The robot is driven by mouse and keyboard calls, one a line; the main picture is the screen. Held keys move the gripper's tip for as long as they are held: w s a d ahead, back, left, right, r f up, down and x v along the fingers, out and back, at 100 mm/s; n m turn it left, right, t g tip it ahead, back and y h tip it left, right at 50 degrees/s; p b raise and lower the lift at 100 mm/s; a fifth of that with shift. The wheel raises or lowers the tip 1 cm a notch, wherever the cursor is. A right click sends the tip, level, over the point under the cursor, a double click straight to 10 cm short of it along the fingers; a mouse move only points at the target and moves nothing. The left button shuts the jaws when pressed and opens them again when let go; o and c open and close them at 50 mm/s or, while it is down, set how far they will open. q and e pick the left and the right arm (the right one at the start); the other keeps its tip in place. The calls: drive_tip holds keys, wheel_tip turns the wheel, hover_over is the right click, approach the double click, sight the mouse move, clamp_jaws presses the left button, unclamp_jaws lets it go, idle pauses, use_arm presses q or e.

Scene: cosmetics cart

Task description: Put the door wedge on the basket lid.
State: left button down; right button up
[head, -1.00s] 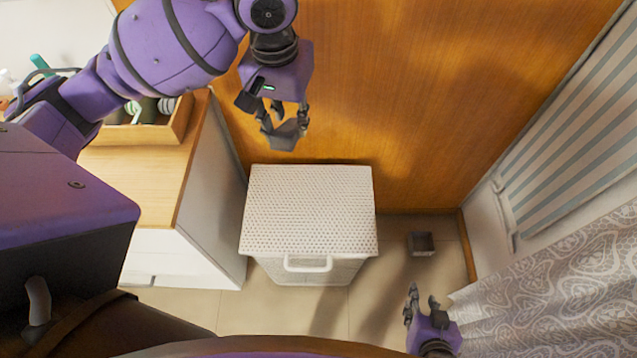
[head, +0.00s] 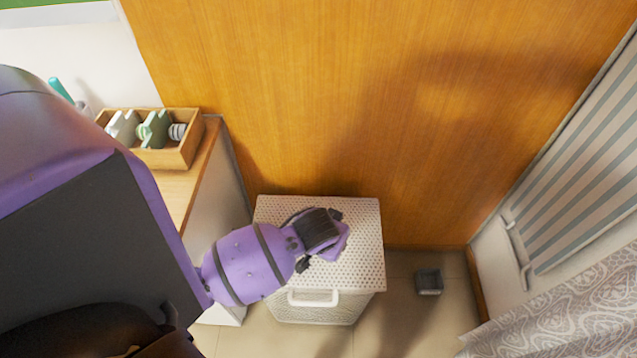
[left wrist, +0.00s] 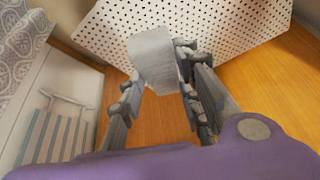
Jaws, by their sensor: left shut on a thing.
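The white perforated basket lid (head: 360,215) tops the laundry basket in the middle of the head view. It also shows at the top of the left wrist view (left wrist: 235,25). My left gripper (left wrist: 157,72) is shut on the grey door wedge (left wrist: 152,55), which shows between its fingers in front of the lid. I cannot tell whether the wedge touches the lid. My right gripper is out of view.
A wooden cabinet (head: 180,185) with a wooden box of small items (head: 180,155) stands left of the basket. A small dark box (head: 428,281) sits on the floor to the right. An orange wood panel (head: 300,90) rises behind; a patterned curtain (head: 570,300) hangs at right.

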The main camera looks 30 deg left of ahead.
use_arm(q)
drive_tip(key=shift+s+a+f, duration=0.15)
drive_tip(key=shift+a+f, duration=0.15)
drive_tip(key=shift+f, duration=0.1)
drive_tip(key=w+a+f, duration=0.2)
drive_tip(key=a+f, duration=0.1)
drive_tip(key=w+a+f, duration=0.2)
drive_tip(key=w+a, duration=0.1)
drive_tip(key=w+a+f+b, duration=0.1)
drive_tip(key=w+a+f, duration=0.1)
drive_tip(key=a+f, duration=0.1)
drive_tip(key=shift+w+a+f, duration=0.35)
drive_tip(key=shift+w, duration=0.05)
drive_tip(key=shift+w+a+f, duration=0.3)
drive_tip(key=shift+f, duration=0.15)
drive_tip(key=f, duration=0.1)
drive_tip(key=f+b, duration=0.1)
drive_tip(key=f, duration=0.1)
drive_tip(key=shift+w+a+f, duration=0.1)
drive_tip(key=shift+w+a, duration=0.05)
drive_tip(key=shift+a, duration=0.05)
drive_tip(key=shift+f, duration=0.15)
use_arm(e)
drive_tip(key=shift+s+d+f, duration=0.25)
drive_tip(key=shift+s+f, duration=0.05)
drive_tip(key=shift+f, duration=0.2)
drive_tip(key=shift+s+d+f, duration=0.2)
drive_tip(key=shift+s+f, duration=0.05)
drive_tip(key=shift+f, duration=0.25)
